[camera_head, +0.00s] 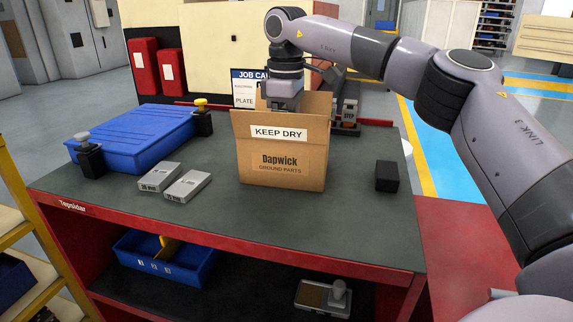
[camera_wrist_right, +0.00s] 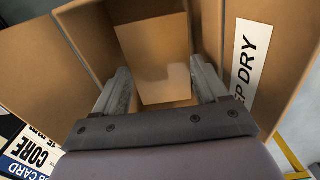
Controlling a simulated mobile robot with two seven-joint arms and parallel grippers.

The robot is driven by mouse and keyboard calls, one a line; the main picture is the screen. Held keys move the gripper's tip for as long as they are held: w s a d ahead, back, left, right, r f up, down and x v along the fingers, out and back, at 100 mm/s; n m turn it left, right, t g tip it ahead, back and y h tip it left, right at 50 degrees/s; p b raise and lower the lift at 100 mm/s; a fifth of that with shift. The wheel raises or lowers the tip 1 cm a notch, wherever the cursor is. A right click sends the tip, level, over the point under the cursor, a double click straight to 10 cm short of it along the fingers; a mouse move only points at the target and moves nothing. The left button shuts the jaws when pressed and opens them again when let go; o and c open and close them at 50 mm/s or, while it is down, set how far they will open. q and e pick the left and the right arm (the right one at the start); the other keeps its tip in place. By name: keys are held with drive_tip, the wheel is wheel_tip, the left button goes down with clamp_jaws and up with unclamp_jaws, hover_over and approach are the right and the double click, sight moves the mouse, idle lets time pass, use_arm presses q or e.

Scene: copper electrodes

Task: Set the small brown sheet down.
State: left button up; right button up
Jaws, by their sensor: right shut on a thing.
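The small brown sheet (camera_wrist_right: 153,40) shows in the right wrist view as a flat tan panel between the two fingers of my right gripper (camera_wrist_right: 160,92). The gripper is shut on it. In the head view my right gripper (camera_head: 285,105) points down into the open top of a cardboard box (camera_head: 245,160) marked "KEEP DRY" and "Dapwick". The box's front wall hides the fingertips and most of the sheet there. I cannot tell whether the sheet touches the box floor. My left gripper is not in view.
The box stands on a dark workbench (camera_head: 225,225). A blue lidded bin (camera_head: 135,138), two light grey blocks (camera_head: 160,177) (camera_head: 187,186) and a job card (camera_head: 243,88) are to its left. A black block (camera_head: 387,176) is to its right. The front of the bench top is clear.

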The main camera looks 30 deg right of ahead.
drive_tip(key=shift+f, duration=1.2)
wheel_tip(320, 180, down, 4)
drive_tip(key=shift+r+b, duration=0.2)
drive_tip(key=shift+b, duration=0.3)
drive_tip(key=shift+f, duration=0.35)
drive_tip(key=o, duration=0.7)
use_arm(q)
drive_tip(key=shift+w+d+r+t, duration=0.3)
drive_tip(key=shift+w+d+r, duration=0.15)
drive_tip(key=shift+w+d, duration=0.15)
use_arm(e)
drive_tip(key=shift+o, duration=0.2)
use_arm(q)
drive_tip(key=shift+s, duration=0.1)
